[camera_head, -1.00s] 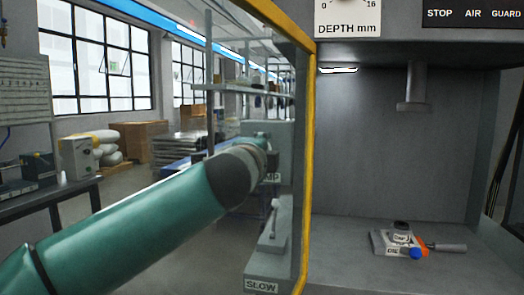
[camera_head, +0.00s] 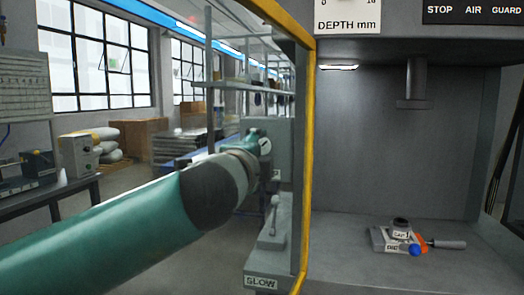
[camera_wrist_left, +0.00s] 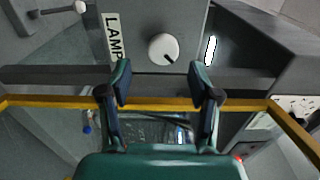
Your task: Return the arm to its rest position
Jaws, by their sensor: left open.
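My left arm (camera_head: 110,235) reaches in from the left in the head view, toward the grey side panel of the press. Its wrist end (camera_head: 245,160) is in front of that panel, and the fingers are not clear there. In the left wrist view my left gripper (camera_wrist_left: 160,84) is open, with nothing between its fingers. A white round knob (camera_wrist_left: 163,48) with a dark mark shows beyond the fingertips, beside a LAMP label (camera_wrist_left: 114,38). The fingers look apart from the knob. My right gripper is in neither view.
A yellow guard frame (camera_head: 309,150) stands just right of the arm. A lever (camera_head: 273,215) is below the wrist on a box marked SLOW (camera_head: 262,282).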

